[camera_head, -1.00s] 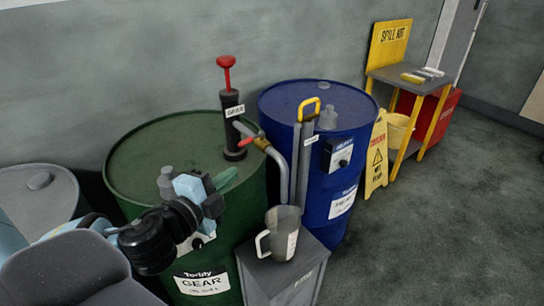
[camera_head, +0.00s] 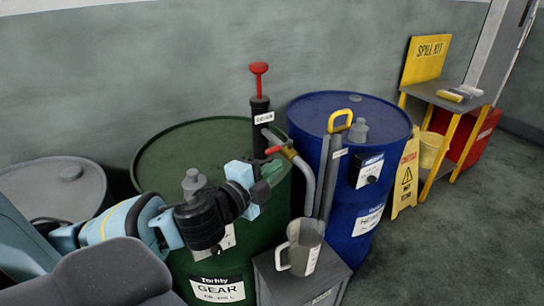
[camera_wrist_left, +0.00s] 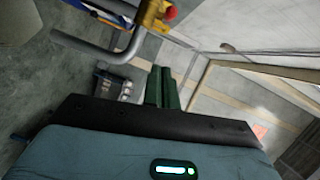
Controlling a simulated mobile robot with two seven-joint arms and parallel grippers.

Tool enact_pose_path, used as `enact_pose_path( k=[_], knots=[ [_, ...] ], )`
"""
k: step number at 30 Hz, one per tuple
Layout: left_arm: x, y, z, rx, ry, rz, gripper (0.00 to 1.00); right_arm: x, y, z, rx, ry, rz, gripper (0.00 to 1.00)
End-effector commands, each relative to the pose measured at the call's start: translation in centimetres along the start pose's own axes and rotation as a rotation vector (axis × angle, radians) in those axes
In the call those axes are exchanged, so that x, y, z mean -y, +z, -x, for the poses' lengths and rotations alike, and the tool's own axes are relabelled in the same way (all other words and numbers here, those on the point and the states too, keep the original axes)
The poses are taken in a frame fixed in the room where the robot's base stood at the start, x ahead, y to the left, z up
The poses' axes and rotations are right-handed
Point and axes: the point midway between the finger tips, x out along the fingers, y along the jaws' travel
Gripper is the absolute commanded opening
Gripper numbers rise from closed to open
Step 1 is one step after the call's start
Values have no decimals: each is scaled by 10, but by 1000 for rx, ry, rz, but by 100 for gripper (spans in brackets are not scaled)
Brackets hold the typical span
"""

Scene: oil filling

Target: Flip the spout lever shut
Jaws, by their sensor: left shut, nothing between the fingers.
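The red spout lever (camera_head: 273,150) sits on the brass valve (camera_head: 290,153) of the pump's grey spout, on the green GEAR drum (camera_head: 170,150). The pump (camera_head: 259,115) is black with a red T-handle. In the left wrist view the red lever end (camera_wrist_left: 171,12) and brass valve (camera_wrist_left: 150,16) show at the top edge. My left gripper (camera_head: 272,172) has green fingers, shut and empty, just below and beside the lever, apart from it as far as I can tell. Its fingers (camera_wrist_left: 162,88) lie together in the left wrist view. My right gripper is not in view.
A clear measuring jug (camera_head: 302,247) stands on a grey cabinet (camera_head: 275,287) below the spout. A blue drum (camera_head: 390,190) is to the right, with a yellow-handled tool (camera_head: 341,120) before it. A yellow wet-floor sign (camera_head: 405,180) and spill kit stand (camera_head: 428,60) are farther right.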

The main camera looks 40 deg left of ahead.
Motion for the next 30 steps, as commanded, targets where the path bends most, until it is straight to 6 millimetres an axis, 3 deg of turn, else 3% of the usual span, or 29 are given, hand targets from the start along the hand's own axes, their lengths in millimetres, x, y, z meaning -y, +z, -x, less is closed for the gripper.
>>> enact_pose_path(
  k=[9, 18, 30],
  knots=[
    [2, -1, -43, -1, -3, 1, 0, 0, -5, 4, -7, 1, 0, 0],
    [0, 34, -48, 0, 0, -3, 0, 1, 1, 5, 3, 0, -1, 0],
    [0, 38, -49, -1, 0, 0, 0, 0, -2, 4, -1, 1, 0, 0]
  ],
)
